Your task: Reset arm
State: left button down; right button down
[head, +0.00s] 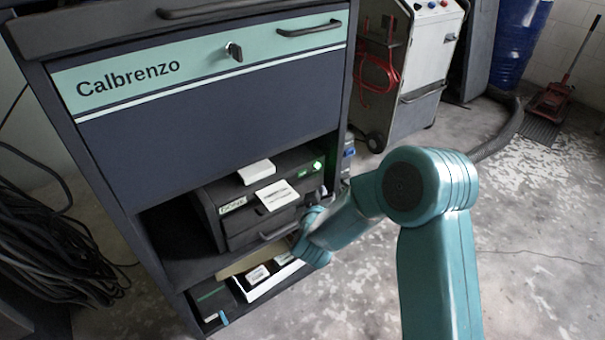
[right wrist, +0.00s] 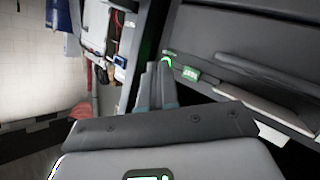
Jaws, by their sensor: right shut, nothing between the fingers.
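My right arm comes in from the lower right of the head view. Its gripper (head: 312,250) is at the right front edge of the cabinet's open shelf, close to the dark box-shaped device (head: 262,200); I cannot tell whether they touch. In the right wrist view the fingers of my right gripper (right wrist: 158,84) are together with nothing between them. A green-lit button (right wrist: 167,62) shows just past the fingertips. My left gripper is not in view.
A dark cabinet marked Calbrenzo (head: 200,125) fills the left. Its lower shelf holds an open box (head: 262,277). A white wheeled cart (head: 425,60) stands behind. Dark cables (head: 50,250) lie at the left. The concrete floor (head: 545,260) at the right is clear.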

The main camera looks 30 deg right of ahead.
dwell(0.3)
jog(key=s+a+f+n+g+y, duration=0.2)
jog(key=s+a+f+y, duration=0.3)
jog(key=f, duration=0.4)
jog(key=s+a+f+n+g+y, duration=0.1)
jog(key=s+a+f+g+y, duration=0.15)
jog(key=s+a+f, duration=0.55)
jog(key=s+a+f+m+g+y, duration=0.1)
jog(key=s+a+f+g+y, duration=0.2)
jog(key=s+a, duration=0.3)
jog(key=s+a+f+m+g+y, duration=0.1)
jog(key=s+a+f+g+y, duration=0.25)
jog(key=s, duration=0.45)
notch_tip(320, 180, up, 27)
jog(key=p, duration=2.7)
jog(key=shift+a+m+h, duration=0.15)
jog(key=shift+m+h, duration=0.25)
jog(key=shift+w+f, duration=0.1)
